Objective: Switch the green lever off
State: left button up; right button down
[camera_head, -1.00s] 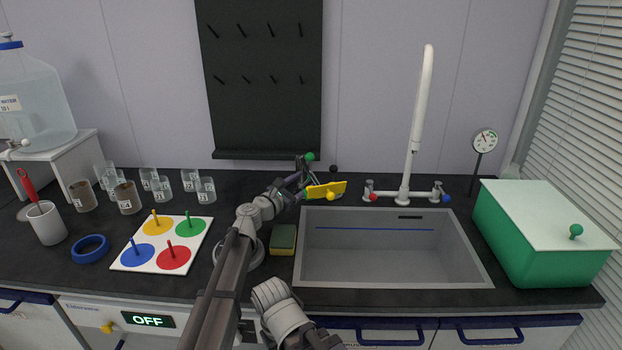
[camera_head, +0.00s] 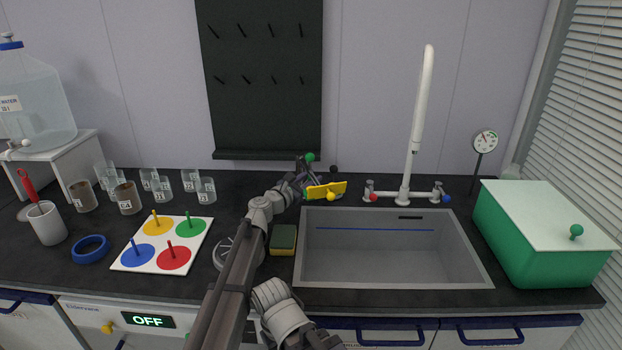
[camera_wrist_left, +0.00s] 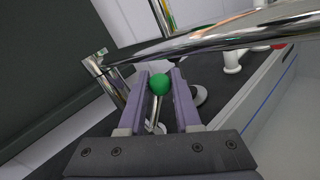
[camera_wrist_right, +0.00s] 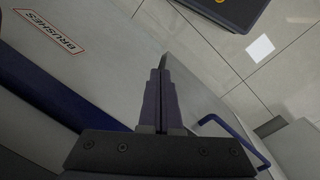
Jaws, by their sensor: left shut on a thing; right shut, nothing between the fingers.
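The green lever's round knob (camera_head: 310,157) stands behind the left end of the sink, on a thin metal rod. In the left wrist view the green knob (camera_wrist_left: 160,84) sits between the two finger pads of my left gripper (camera_wrist_left: 160,78), which is shut on it. In the head view my left gripper (camera_head: 304,172) is partly hidden around the lever, and the lever's base is hard to make out. My right gripper (camera_wrist_right: 157,72) is shut and empty, low in front of the cabinet fronts.
A yellow handle (camera_head: 326,189) and a black knob (camera_head: 333,168) are close beside the green lever. The sink (camera_head: 480,270), white tap (camera_head: 408,170) and green box (camera_head: 520,240) lie to the right. A sponge (camera_head: 283,239) and peg board (camera_head: 128,262) lie left of the sink.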

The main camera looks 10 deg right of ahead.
pick_arm(q)
grip_shut()
dwell(0.8)
jog(key=shift+w+a+f+n+b, duration=0.1)
jog(key=shift+a+n+b, duration=0.15)
jog(key=shift+b, duration=0.3)
jog(key=shift+a+r+n+t+h+b, duration=0.2)
jog(key=shift+a+n+t+h+b, duration=0.1)
jog(key=shift+n+h+b, duration=0.35)
jog(key=shift+w+a+r+n+t, duration=0.1)
jog(key=shift+a+r+n+t, duration=0.05)
jog(key=shift+r+n+t, duration=0.2)
jog(key=shift+f, duration=0.1)
jog(key=o, duration=0.8)
grip_release()
